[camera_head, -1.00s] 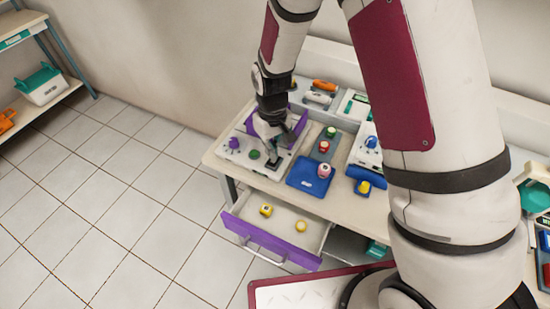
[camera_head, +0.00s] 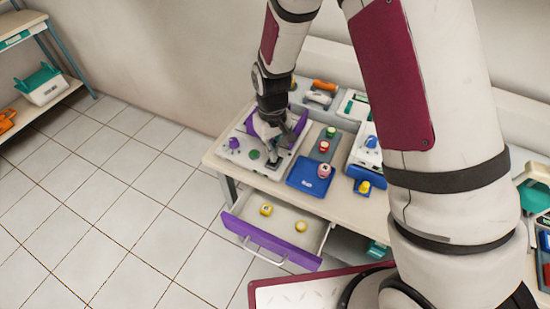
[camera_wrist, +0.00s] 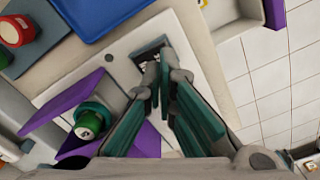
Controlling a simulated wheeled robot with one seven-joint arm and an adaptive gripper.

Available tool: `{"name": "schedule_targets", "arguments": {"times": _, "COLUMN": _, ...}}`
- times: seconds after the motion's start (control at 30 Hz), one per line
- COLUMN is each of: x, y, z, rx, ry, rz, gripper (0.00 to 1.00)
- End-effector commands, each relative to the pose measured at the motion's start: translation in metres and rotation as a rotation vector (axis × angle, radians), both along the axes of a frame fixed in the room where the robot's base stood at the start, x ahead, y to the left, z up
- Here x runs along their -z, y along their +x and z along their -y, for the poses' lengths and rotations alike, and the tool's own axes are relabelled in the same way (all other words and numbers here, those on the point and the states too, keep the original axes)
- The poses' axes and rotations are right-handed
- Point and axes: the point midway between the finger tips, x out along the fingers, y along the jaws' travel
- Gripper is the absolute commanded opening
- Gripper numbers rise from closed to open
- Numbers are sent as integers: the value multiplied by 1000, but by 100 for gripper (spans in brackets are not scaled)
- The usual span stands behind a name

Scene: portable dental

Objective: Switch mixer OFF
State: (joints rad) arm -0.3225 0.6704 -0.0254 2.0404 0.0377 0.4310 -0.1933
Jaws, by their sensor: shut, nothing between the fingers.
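The mixer (camera_head: 233,156) is a pale panel unit with purple parts, at the left end of the table. It has a purple knob (camera_head: 234,143) and a round green button (camera_head: 254,155). A dark rocker-like switch (camera_wrist: 150,47) is set in its panel (camera_wrist: 122,47). My gripper (camera_head: 273,157) is low over the panel, its fingers shut and empty. In the wrist view its fingertips (camera_wrist: 162,68) are right at the switch and partly cover it. I cannot tell whether they touch it, or which way the switch is set.
An open drawer (camera_head: 262,243) with a purple front juts out below the mixer, with two yellow-topped items inside. A blue tray (camera_head: 297,183) with a pink-topped jar (camera_head: 323,171) lies to the right. More jars and devices crowd the table behind. Tiled floor is clear at left.

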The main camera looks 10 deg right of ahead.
Motion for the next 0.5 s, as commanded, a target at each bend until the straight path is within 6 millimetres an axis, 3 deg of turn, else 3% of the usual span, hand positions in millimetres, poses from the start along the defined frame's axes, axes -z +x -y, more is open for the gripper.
{"name": "schedule_targets", "arguments": {"times": 0.5, "x": 8, "y": 0, "z": 0, "rx": 0, "ry": 0, "rz": -1, "gripper": 0}}
